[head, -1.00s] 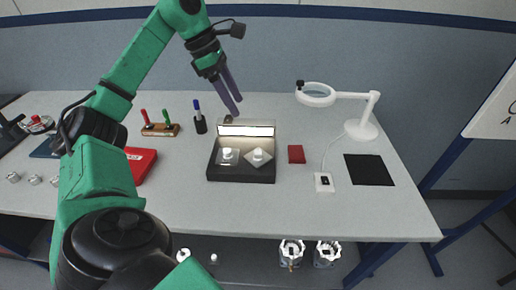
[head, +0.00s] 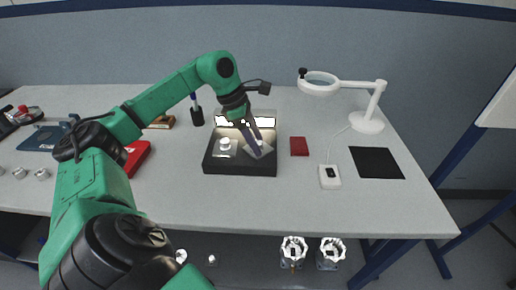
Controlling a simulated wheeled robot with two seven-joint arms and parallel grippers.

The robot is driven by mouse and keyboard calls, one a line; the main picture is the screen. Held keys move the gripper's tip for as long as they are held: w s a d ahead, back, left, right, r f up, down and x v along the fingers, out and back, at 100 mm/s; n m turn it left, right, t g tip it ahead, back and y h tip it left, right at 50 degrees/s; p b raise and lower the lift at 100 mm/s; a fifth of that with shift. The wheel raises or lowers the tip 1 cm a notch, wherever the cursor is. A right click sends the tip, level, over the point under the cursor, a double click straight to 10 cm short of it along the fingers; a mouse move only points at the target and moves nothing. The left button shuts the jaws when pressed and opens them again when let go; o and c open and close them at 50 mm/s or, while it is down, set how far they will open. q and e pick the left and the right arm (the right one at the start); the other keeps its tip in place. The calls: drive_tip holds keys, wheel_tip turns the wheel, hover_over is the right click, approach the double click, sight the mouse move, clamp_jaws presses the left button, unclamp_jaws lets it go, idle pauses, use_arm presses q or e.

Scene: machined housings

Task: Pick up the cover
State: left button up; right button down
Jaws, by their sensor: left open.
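Two light plates, each with a round white knob, lie in a black box with a lit back panel (head: 240,168). The left plate (head: 224,151) sits roughly square to the box. The right plate (head: 264,151) is turned at an angle. Either could be the cover; I cannot tell which from this view. My left gripper (head: 257,152) is open and points down into the box at the right plate, its fingers hiding part of that plate and its knob. Whether the fingers touch it is not clear. My right gripper is not in view.
A red block (head: 299,146), a white magnifier lamp (head: 366,121), a small white switch box (head: 329,176) and a black mat (head: 377,162) lie right of the box. A pen cup (head: 197,117) and a red case (head: 137,156) are left. The table front is clear.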

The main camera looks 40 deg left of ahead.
use_arm(q)
clamp_jaws()
drive_tip(key=shift+r, duration=0.1)
